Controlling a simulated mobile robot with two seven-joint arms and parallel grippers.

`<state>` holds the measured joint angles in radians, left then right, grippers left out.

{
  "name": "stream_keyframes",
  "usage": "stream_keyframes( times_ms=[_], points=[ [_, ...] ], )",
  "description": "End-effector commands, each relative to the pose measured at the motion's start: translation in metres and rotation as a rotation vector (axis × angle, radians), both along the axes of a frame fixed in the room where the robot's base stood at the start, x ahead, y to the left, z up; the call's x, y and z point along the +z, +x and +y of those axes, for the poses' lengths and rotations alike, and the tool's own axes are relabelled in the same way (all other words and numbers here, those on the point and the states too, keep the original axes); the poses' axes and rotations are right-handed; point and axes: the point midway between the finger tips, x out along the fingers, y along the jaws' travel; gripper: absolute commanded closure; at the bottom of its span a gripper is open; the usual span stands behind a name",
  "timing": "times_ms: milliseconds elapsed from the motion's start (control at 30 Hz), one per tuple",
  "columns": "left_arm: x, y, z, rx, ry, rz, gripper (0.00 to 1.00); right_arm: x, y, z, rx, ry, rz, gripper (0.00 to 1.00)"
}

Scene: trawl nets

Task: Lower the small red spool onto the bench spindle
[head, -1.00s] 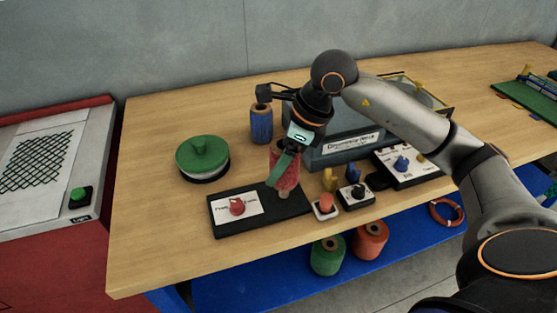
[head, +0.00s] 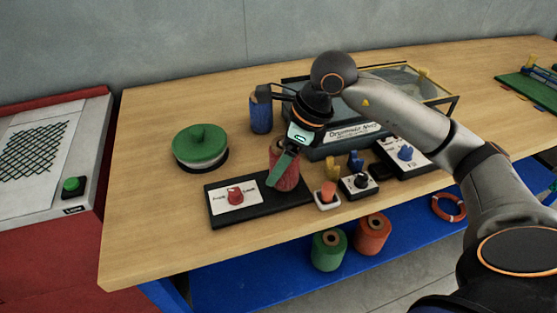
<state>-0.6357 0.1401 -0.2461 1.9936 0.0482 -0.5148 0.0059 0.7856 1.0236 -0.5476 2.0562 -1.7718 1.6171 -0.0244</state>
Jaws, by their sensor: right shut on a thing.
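The small red spool (head: 291,178) is upright over the right part of a black base plate (head: 259,202). The bench spindle on that plate is hidden by the spool and a green finger. The spool's lower end is at or very near the plate; I cannot tell whether it touches. My right gripper (head: 283,165) comes down from above and is shut on the spool, with the green finger across its front. The plate's left part carries a white label with a red knob (head: 235,195). My left gripper is not in view.
A blue spool (head: 261,115) stands behind, and a round green-lidded container (head: 200,146) is at left. An orange button (head: 328,192), a black knob box (head: 360,184) and a glass-topped case (head: 345,139) are close on the right. Bare wood lies front left.

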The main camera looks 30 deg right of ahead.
Motion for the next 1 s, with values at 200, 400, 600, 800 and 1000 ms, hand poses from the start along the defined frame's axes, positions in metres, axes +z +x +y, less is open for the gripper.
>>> stream_keyframes(
  times_ms=[200,400,600,800,1000],
  points=[
    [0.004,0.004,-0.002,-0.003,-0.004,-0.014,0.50,-0.002,0.000,0.000,0.000,0.000,-0.001,0.89],
    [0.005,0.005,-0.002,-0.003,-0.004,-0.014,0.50,-0.001,0.000,0.000,0.000,0.000,-0.001,0.20],
    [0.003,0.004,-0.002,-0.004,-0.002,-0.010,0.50,-0.001,0.000,0.000,0.000,0.000,-0.001,0.00],
    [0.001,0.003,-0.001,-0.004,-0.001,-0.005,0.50,-0.002,0.000,0.000,0.000,0.000,0.000,0.00],
    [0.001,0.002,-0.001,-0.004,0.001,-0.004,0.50,0.014,-0.003,-0.005,-0.002,-0.001,-0.004,0.00]
  ],
)
